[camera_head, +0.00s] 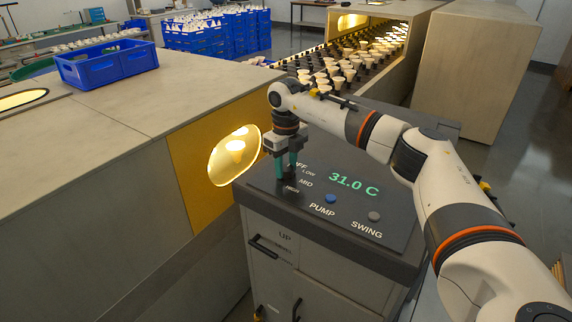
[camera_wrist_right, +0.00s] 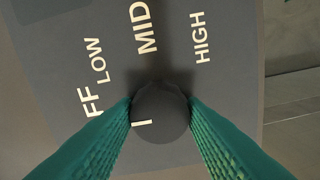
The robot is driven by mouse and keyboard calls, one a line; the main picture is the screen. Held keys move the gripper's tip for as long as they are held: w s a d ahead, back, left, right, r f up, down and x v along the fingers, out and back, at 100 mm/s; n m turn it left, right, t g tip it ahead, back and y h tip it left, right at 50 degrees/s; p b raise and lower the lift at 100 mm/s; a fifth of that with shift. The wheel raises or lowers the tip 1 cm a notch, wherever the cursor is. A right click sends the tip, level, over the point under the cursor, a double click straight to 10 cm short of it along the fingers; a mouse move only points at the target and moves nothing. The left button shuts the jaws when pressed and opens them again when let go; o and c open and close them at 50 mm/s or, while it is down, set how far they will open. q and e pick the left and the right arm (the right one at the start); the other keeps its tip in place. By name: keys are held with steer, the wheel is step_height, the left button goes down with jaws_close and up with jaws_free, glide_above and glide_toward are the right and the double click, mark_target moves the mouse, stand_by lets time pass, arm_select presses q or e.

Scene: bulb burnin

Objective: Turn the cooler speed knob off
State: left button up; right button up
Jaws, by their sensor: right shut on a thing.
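The cooler (camera_head: 318,262) is a dark-topped grey cabinet with a sloped control panel in the head view. Its speed knob (camera_wrist_right: 160,113) is a round dark knob beside the labels OFF (partly hidden), LOW, MID and HIGH. My right gripper (camera_head: 286,178) reaches down to the panel's left side. In the right wrist view its teal fingers are shut on the knob from both sides. A short white mark shows at the knob's left edge; I cannot tell which setting the knob points to. My left gripper is out of view.
A blue PUMP button (camera_head: 331,198) and a grey SWING button (camera_head: 374,216) lie right of the knob, below a green 31.0 C display (camera_head: 353,185). A yellow panel with a lit round window (camera_head: 233,157) stands left. A blue crate (camera_head: 107,64) sits on the bench.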

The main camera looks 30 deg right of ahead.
mark_target(286, 168)
stand_by(0.5)
steer(key=o, duration=1)
steer(key=shift+r+b, duration=0.3)
steer(key=shift+r, duration=0.2)
steer(key=shift+r+b, duration=1.3)
steer(key=shift+r, duration=4.25)
steer(key=shift+f, duration=0.1)
